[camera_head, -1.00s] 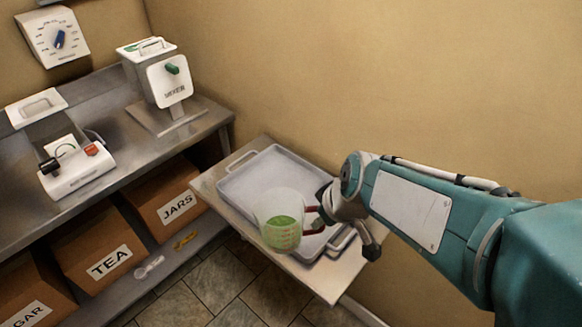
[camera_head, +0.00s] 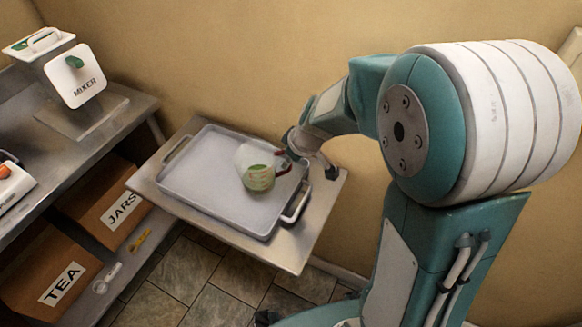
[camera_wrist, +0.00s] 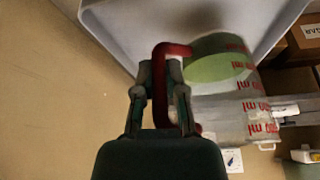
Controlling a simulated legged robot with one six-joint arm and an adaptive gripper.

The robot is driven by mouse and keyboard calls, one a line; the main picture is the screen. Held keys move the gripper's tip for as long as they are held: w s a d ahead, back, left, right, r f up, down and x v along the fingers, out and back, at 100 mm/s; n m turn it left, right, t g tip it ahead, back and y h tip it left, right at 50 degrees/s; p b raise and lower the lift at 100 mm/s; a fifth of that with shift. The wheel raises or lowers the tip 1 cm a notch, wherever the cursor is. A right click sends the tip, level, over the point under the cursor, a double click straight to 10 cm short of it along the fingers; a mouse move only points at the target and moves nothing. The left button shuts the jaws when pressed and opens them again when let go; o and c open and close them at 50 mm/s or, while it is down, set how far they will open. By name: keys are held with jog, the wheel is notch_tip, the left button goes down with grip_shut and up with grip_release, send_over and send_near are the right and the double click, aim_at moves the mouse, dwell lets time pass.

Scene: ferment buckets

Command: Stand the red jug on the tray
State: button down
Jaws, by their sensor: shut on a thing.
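The red jug (camera_head: 256,176) is a clear measuring jug with a red handle, red markings and green liquid inside. My gripper (camera_head: 291,152) is shut on its red handle, at the jug's right side. In the wrist view the two fingers (camera_wrist: 160,92) clasp the handle, and the jug (camera_wrist: 232,88) shows to their right with its marks and green liquid. The grey tray (camera_head: 200,165) lies under the jug, which is over its right part. I cannot tell whether the jug's base touches the tray floor.
The tray sits on a metal side shelf (camera_head: 290,252) against the tan wall. Left of it stands a steel bench (camera_head: 100,128) with a mixer (camera_head: 78,78) on top. Boxes marked JARS (camera_head: 112,205) and TEA (camera_head: 50,270) are below. The tray's left part is clear.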

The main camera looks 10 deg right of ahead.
jog(key=shift+w+d+f, duration=0.35)
jog(key=shift+w+f, duration=0.2)
jog(key=shift+f, duration=0.25)
jog(key=shift+w+d+f, duration=0.1)
jog(key=shift+f, duration=0.85)
jog(key=shift+w+d+f, duration=0.1)
jog(key=shift+f, duration=0.8)
jog(key=c, duration=0.7)
grip_release()
